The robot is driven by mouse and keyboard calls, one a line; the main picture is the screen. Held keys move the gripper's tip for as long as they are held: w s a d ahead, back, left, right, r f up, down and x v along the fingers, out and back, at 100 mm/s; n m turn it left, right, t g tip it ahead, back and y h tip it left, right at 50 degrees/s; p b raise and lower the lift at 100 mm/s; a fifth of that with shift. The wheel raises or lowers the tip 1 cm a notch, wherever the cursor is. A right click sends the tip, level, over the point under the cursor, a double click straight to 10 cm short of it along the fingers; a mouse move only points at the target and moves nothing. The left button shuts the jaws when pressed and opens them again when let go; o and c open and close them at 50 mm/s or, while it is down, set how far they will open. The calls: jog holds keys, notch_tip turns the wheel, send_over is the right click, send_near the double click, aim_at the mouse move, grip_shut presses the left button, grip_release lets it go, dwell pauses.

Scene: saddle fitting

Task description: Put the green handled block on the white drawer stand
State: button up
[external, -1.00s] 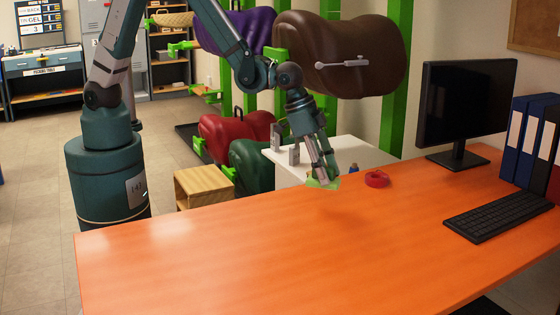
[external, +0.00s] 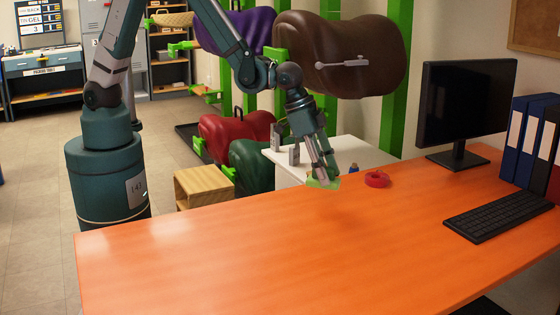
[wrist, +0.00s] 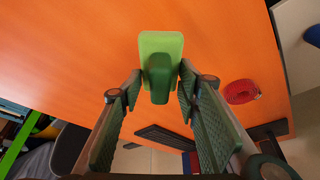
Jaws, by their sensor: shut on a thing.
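The green handled block (wrist: 161,43) is at my gripper (wrist: 159,88) in the wrist view, with its darker green handle (wrist: 159,80) between the two fingers. My gripper is shut on that handle. In the external view the block (external: 325,182) shows as a small light green patch under my gripper (external: 326,172), over the far edge area of the orange table; a shadow lies on the table below. The white drawer stand (external: 352,149) is behind the table, partly hidden by my gripper and the table edge. Its drawers are not visible.
A red tape-like roll (external: 376,179) lies on the orange table (external: 230,250) right of the block. Grey metal brackets (external: 294,154) and a small blue item (external: 353,168) are at the stand. A monitor (external: 466,110) and keyboard (external: 503,214) occupy the right. The table's left and middle are clear.

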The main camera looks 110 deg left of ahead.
jog(key=shift+d, duration=0.1)
dwell(0.5)
jog(key=s+d+r+m+h+b, duration=0.1)
jog(key=s+d+m, duration=0.1)
jog(key=d, duration=1.1)
jog(key=s+d+r+m, duration=0.2)
jog(key=s+d, duration=0.1)
jog(key=d, duration=1.1)
jog(key=shift+s+d+r+m+h+b, duration=0.2)
jog(key=shift+s+d+m+h+b, duration=0.1)
jog(key=shift+s+h+b, duration=0.1)
jog(key=shift+w+f, duration=0.1)
jog(key=shift+f, duration=0.05)
jog(key=b, duration=0.1)
send_near(284, 255)
jog(key=shift+w+d+f, duration=0.15)
jog(key=shift+w+d, duration=0.05)
jog(key=shift+w, duration=0.3)
jog(key=shift+w+d+f, duration=0.15)
jog(key=shift+w+d, duration=0.05)
jog(key=shift+w, duration=0.25)
jog(key=shift+f+b, duration=0.7)
jog(key=shift+f, duration=1.2)
jog(key=shift+f, duration=0.15)
